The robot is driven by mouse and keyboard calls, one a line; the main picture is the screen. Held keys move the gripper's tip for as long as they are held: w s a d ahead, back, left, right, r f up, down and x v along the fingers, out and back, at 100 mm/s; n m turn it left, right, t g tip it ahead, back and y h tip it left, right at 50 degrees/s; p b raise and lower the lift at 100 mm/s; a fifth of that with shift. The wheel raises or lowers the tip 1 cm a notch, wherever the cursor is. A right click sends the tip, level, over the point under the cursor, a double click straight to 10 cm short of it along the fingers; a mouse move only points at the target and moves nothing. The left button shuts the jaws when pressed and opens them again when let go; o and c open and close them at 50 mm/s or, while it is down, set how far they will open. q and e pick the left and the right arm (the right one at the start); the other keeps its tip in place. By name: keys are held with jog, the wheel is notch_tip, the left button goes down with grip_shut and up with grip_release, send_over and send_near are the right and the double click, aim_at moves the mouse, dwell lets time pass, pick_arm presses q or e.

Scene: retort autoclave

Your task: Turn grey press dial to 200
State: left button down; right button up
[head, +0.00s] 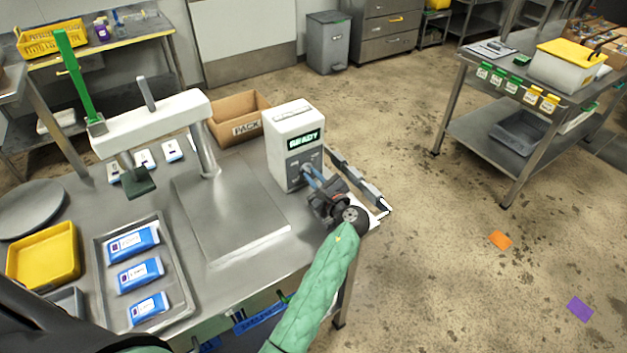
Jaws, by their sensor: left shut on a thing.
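The white control box (290,123) stands at the right part of the steel table, with a lit green "READY" display (303,140). The dial's setting is too small and covered to read. The press (150,125), with a white arm and a raised green lever (75,80), stands left of the box. My right gripper is not in view.
A tray (175,300) with blue-and-white packs lies at the front, beside a yellow bin (42,256). A cardboard box (238,112) stands behind the control box. A grey hinged bar (357,178) lies close right of my gripper. The floor to the right is mostly open.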

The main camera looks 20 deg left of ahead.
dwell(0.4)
pick_arm(q)
jog(key=c, duration=1.4)
grip_release()
jog(key=shift+c, duration=0.2)
